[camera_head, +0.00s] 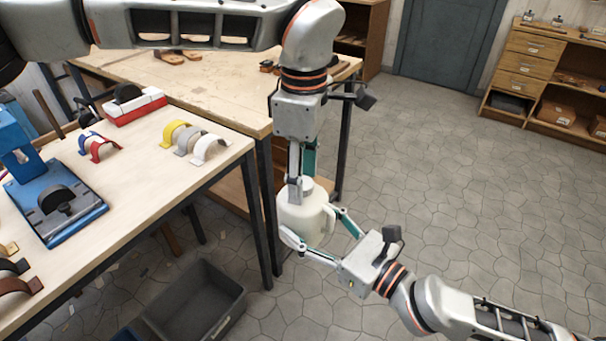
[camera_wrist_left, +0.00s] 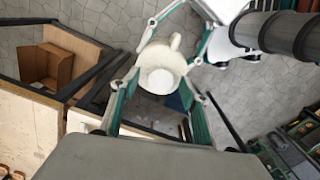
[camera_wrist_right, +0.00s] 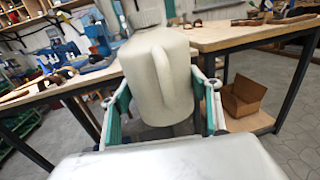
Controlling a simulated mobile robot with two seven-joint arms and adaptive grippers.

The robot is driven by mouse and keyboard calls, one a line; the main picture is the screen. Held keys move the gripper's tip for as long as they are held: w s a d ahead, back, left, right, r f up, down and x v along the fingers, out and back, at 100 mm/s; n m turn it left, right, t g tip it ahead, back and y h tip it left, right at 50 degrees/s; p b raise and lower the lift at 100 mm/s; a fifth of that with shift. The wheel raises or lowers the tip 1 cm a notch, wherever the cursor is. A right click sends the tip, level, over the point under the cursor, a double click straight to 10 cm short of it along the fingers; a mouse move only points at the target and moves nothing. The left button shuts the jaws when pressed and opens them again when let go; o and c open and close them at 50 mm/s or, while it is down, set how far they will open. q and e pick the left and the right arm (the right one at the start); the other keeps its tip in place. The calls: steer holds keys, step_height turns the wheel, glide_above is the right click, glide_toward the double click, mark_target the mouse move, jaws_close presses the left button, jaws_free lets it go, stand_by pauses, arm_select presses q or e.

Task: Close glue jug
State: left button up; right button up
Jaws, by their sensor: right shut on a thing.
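The white glue jug (camera_head: 303,222) is held off the floor, upright, beside the tables. My right gripper (camera_head: 316,226) is shut on the jug's body from the side. The jug also shows between its fingers in the right wrist view (camera_wrist_right: 158,78), with its handle facing that camera. My left gripper (camera_head: 302,182) points down from above, with its fingers at the jug's top. In the left wrist view the jug's round top (camera_wrist_left: 160,80) lies between the spread fingers. I cannot tell whether they touch it. A pale round lid or neck (camera_head: 306,186) is partly hidden by a finger.
The left workbench (camera_head: 225,150) carries coloured straps and a blue press (camera_head: 62,215). A wooden table (camera_head: 215,85) stands behind the jug. A grey bin (camera_head: 195,305) sits on the floor. Open tiled floor lies to the right, with a wooden cabinet (camera_head: 530,65) beyond.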

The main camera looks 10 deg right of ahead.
arm_select(q)
step_height(320, 180, up, 12)
stand_by(0.6)
steer(key=shift+d, duration=0.1)
stand_by(0.4)
